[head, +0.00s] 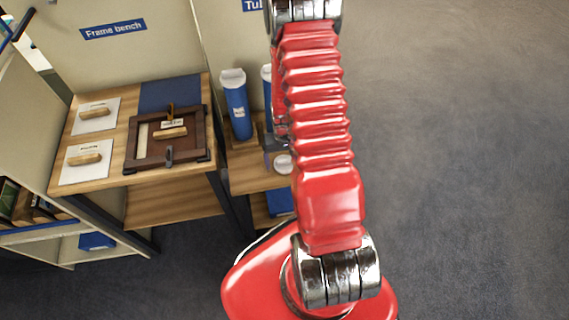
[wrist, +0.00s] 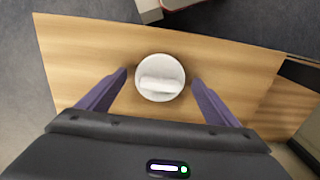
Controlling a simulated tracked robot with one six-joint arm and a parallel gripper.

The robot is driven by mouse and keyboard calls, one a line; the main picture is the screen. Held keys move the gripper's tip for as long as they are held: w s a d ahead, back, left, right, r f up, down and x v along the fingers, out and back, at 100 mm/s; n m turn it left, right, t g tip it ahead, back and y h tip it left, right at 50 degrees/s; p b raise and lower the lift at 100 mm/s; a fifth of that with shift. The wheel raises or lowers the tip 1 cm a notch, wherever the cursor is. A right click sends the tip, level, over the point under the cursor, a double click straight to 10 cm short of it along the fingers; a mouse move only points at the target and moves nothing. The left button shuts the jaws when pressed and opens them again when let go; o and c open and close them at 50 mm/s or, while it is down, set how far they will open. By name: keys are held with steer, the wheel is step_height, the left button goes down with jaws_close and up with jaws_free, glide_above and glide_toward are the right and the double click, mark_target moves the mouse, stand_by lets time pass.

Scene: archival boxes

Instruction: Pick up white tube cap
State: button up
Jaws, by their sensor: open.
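A round white tube cap (wrist: 160,78) with a raised bar across its top lies on a wooden bench top (wrist: 90,45) in the wrist view. My gripper (wrist: 160,82) is open, with one purple finger on each side of the cap and a gap to it on both sides. In the head view a white cap (head: 283,163) shows on the bench beside my red arm. My gripper is mostly hidden behind the arm there.
A blue tube with a white top (head: 236,105) stands on the bench behind the cap, and a second tube is partly hidden by my arm. To the left, the frame bench (head: 112,185) holds a dark wooden frame (head: 140,150) and white cards with wooden handles. Open floor lies at right.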

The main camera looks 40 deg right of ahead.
mark_target(284, 160)
stand_by(0.3)
steer(key=c, duration=1.1)
steer(key=shift+r, duration=0.1)
steer(key=shift+c, duration=0.2)
steer(key=shift+r, duration=4.95)
steer(key=shift+a, duration=0.1)
